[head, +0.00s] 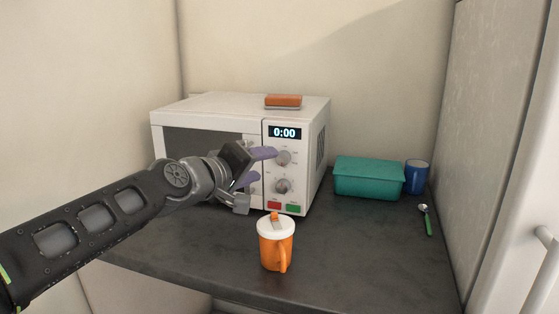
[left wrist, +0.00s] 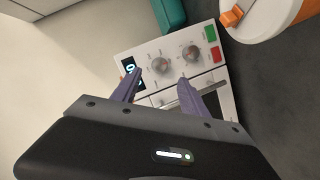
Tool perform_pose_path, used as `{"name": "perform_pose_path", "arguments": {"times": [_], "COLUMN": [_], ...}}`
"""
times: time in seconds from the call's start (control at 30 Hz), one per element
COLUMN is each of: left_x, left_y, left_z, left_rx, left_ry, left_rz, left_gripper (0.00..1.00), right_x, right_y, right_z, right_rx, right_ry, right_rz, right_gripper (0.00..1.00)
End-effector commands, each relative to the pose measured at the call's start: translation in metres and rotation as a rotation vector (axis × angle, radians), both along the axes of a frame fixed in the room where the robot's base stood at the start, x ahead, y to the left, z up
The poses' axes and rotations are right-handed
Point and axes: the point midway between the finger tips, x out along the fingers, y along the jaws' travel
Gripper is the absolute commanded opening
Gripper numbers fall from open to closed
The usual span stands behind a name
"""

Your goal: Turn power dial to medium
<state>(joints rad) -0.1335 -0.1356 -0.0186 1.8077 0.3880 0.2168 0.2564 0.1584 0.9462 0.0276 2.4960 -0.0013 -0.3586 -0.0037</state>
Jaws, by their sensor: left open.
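A white microwave (head: 205,105) stands on the counter with two grey dials on its right-hand panel. The upper dial (head: 283,157) is below the display reading 0:00; the lower dial (head: 283,185) is above the red and green buttons. Their labels are too small to read, so I cannot tell which is the power dial. My left gripper (head: 259,166) is open and empty in front of the panel, left of the dials. In the left wrist view its purple fingers (left wrist: 160,76) point at the panel, with the upper dial (left wrist: 162,63) appearing between and beyond the tips, and the lower dial (left wrist: 192,53) to the right.
An orange mug with a white lid (head: 276,245) stands in front of the microwave, below the gripper. An orange-brown block (head: 283,101) lies on top of the microwave. A teal box (head: 368,178), a blue cup (head: 416,178) and a green-handled spoon (head: 427,220) are at the right.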

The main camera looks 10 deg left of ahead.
Motion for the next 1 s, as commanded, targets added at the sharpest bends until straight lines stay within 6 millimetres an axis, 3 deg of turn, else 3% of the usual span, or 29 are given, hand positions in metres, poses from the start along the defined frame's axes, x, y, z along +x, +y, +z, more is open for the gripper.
{"name": "perform_pose_path", "arguments": {"times": [0.17,0.6,1.0], "left_x": [0.009,0.066,0.073], "left_y": [-0.003,-0.020,-0.022], "left_z": [-0.003,-0.015,-0.017], "left_rx": [0.000,0.000,0.000], "left_ry": [0.002,0.001,0.000], "left_rz": [-0.001,0.000,0.000], "left_gripper": [0.52,0.52,0.50], "right_x": [0.000,0.000,0.000], "right_y": [0.000,0.000,0.000], "right_z": [0.000,0.000,0.000], "right_rx": [0.000,0.000,0.000], "right_ry": [0.000,-0.001,-0.001], "right_rz": [0.000,0.000,0.000], "right_gripper": [0.00,0.00,0.00]}}
